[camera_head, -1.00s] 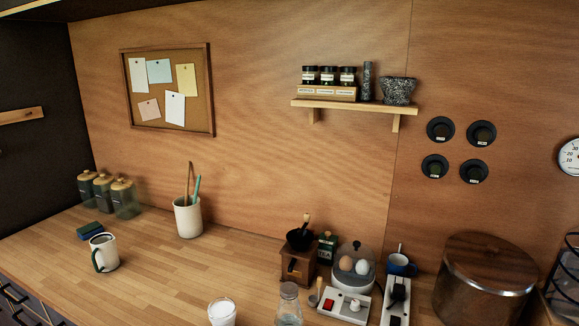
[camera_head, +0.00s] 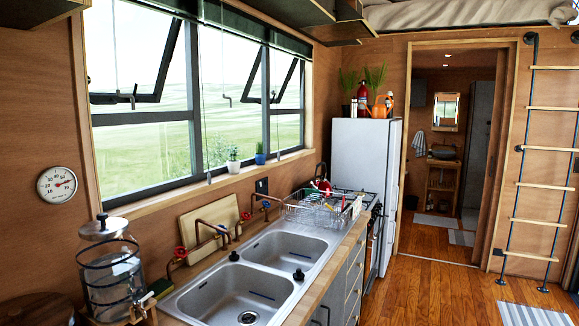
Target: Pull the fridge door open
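The white fridge (camera_head: 364,160) stands at the far end of the counter, beside the doorway. Its broad pale side faces me. Its door side is turned to the right and shows only as a narrow strip, which looks shut. A handle cannot be made out from here. Several plants and an orange watering can (camera_head: 381,106) sit on top of it. Neither of my grippers is in view.
The counter with a double sink (camera_head: 243,284), a dish rack (camera_head: 320,208) and a stove runs along the left. A glass drink dispenser (camera_head: 110,270) is near left. Wooden floor (camera_head: 431,285) is clear at right, with a rug (camera_head: 536,315) and a ladder (camera_head: 541,160).

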